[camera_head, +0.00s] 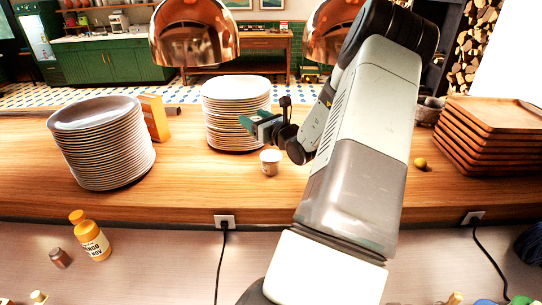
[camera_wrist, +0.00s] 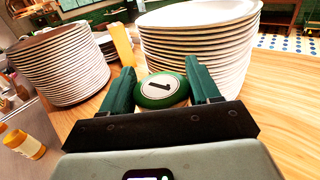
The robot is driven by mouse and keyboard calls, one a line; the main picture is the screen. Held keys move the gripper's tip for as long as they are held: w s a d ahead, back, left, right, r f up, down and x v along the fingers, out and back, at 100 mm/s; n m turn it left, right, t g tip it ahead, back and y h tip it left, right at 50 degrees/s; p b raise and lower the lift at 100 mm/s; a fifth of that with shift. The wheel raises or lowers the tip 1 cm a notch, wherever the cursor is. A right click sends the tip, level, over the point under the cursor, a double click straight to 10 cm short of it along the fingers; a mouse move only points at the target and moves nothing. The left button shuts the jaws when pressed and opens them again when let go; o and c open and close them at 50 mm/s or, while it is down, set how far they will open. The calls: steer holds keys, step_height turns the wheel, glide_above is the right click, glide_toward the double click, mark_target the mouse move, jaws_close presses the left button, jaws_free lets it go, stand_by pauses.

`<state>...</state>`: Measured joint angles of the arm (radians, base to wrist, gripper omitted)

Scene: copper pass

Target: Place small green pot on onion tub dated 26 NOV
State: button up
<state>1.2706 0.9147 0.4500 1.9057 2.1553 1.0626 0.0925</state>
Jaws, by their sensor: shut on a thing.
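My gripper (camera_head: 258,122) is above the wooden counter, in front of the middle plate stack. In the wrist view its two green fingers are shut on a small green pot (camera_wrist: 162,91), which has a round white top marked with a black 1. In the head view the pot is hard to tell apart from the green fingers. A small pale tub (camera_head: 270,163) stands on the counter below and slightly right of my fingers. Its label cannot be read, so I cannot tell whether it is the onion tub dated 26 NOV.
White plate stacks stand at the left (camera_head: 101,145) and middle (camera_head: 236,115), the middle one close to my gripper. A yellow box (camera_head: 153,117) stands between them. An orange labelled bottle (camera_head: 95,243) is on the lower surface. Wooden trays (camera_head: 490,140) are stacked at right. Copper lamps (camera_head: 190,35) hang above.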

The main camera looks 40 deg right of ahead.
steer(key=shift+m+h, duration=0.7)
steer(key=shift+h, duration=0.2)
steer(key=s+d+f, duration=0.1)
steer(key=d+f, duration=0.1)
steer(key=f, duration=0.1)
steer(key=s+d+f, duration=0.1)
steer(key=d, duration=0.1)
steer(key=shift+s+f, duration=0.15)
steer(key=shift+s, duration=0.15)
glide_above(270, 154)
steer(key=shift+f, duration=2.1)
steer(key=shift+f, duration=0.15)
steer(key=o, duration=1.1)
steer(key=shift+s, duration=0.1)
steer(key=shift+o, duration=0.2)
steer(key=s+a, duration=0.2)
steer(key=s, duration=0.9)
steer(key=shift+s+a, duration=0.2)
steer(key=shift+s, duration=0.2)
